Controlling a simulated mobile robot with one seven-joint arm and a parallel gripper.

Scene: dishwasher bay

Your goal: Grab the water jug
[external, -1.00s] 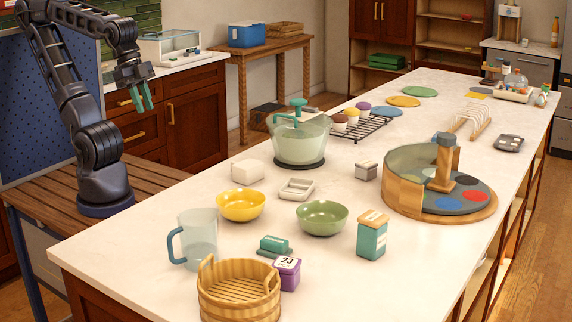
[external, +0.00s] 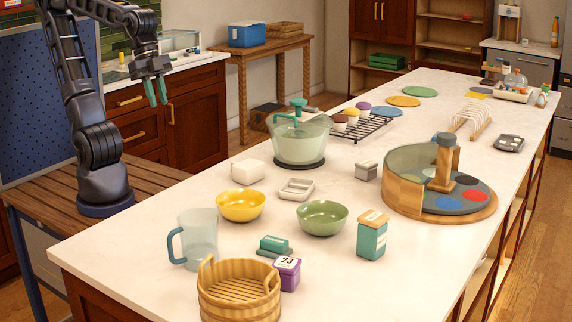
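The water jug (external: 201,240) is a clear, pale container with a blue handle on its left side. It stands upright near the left front edge of the white counter. My gripper (external: 157,93) has green fingertips and hangs in the air at the upper left, well above and behind the jug, touching nothing. Its two fingers point down with a gap between them, and nothing is held.
A round wooden basket (external: 240,292) and a purple box (external: 287,273) stand in front of the jug. A yellow bowl (external: 241,205) is just behind it, and a teal butter-dish-like item (external: 274,244) lies to its right. A green bowl (external: 322,217) is farther right.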

